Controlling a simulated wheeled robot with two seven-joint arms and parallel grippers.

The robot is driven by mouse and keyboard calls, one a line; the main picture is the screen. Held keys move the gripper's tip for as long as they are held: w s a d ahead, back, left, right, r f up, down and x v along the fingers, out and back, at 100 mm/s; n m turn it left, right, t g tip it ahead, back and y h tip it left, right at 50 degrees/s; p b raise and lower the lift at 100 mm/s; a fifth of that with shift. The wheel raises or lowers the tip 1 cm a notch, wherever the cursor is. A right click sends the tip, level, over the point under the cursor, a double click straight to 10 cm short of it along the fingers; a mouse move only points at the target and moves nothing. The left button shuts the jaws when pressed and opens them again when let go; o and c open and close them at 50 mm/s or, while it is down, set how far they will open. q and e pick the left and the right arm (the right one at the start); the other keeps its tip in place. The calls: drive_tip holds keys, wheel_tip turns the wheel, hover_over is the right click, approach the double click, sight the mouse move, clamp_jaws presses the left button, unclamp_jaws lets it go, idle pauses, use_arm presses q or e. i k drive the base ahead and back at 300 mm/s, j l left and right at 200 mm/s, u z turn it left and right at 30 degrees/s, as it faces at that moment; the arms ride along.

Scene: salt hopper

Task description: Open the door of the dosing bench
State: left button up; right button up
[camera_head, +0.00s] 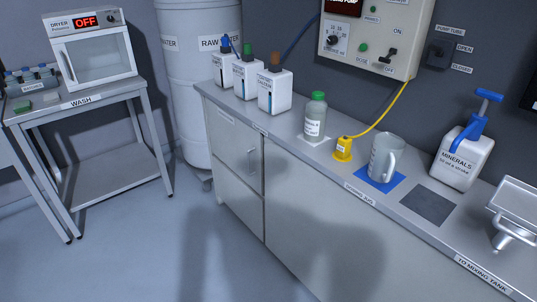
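The dosing bench (340,165) runs from the middle to the lower right, with a grey top and pale front panels. Its upper left front panel (228,142) looks like the door and lies flush with the front, apparently shut. A vertical bar handle (252,164) sits near that panel's right edge. A seam separates it from a lower panel (236,197). Neither of my grippers is in view, and nothing touches the handle.
On the bench top stand several white jugs (274,91), a green-capped bottle (315,116), a yellow pump (342,149), a measuring jug (385,158) and a minerals canister (462,160). A raw water tank (195,90) stands behind. The wash table (105,100) is left. Floor (160,245) before the bench is clear.

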sight(238, 145)
drive_tip(key=i+j+z, duration=0.1)
drive_tip(key=i+z, duration=0.25)
drive_tip(key=i+j+z, duration=0.55)
drive_tip(key=i+z, duration=0.15)
